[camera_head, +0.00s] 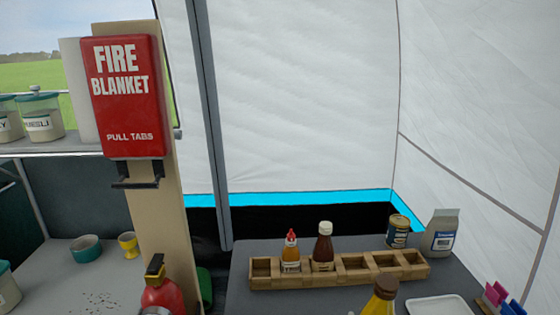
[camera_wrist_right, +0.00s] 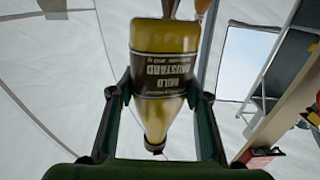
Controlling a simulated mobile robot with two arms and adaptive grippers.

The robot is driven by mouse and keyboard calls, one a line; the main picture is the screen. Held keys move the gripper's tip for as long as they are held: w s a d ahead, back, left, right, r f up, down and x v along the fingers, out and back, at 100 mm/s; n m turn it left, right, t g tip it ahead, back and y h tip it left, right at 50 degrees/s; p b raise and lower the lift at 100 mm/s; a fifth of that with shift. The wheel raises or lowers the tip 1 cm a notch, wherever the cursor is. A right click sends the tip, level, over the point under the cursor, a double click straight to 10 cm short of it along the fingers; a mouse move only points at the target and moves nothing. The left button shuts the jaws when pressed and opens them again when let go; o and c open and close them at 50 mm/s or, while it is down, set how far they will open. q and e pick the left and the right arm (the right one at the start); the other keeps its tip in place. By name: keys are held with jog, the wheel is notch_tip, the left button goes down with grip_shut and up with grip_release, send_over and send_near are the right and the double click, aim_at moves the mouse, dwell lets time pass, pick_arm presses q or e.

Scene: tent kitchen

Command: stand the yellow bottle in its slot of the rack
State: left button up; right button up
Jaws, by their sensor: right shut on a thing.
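The yellow mustard bottle (camera_head: 379,300) shows at the bottom edge of the head view, cap up and slightly tilted, in front of the rack. Its lower part is cut off there. In the right wrist view the yellow bottle (camera_wrist_right: 163,40) appears inverted, with a brown label. My right gripper (camera_wrist_right: 159,88) is shut on it, a dark green finger on each side. The wooden rack (camera_head: 320,281) stands on the grey counter. An orange sauce bottle and a brown sauce bottle stand in it; its left-end slot and its slots right of the brown bottle look empty. My left gripper is not in view.
A tin (camera_head: 398,231) and a grey packet (camera_head: 441,233) stand behind the rack's right end. A white tray (camera_head: 440,306) and coloured items (camera_head: 497,297) lie at front right. A red extinguisher (camera_head: 161,296) and wooden post (camera_head: 150,200) stand left of the counter.

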jog(key=w+a+n+g+y, duration=0.1)
jog(key=a+n+y, duration=0.3)
jog(key=a, duration=0.4)
jog(key=shift+w+a+f+y, duration=0.15)
jog(key=shift+w+a+y, duration=0.15)
jog(key=shift+w+y, duration=0.5)
jog(key=shift+s, duration=0.15)
jog(key=w+d+f, duration=0.2)
jog(key=w+f, duration=0.1)
jog(key=w, duration=0.1)
jog(key=w+d+f, duration=0.3)
jog(key=w+f, duration=0.1)
jog(key=w+d+f, duration=0.2)
jog(key=w+f, duration=0.2)
jog(key=shift+d+f, duration=0.1)
jog(key=shift+d, duration=0.1)
jog(key=shift+f, duration=0.7)
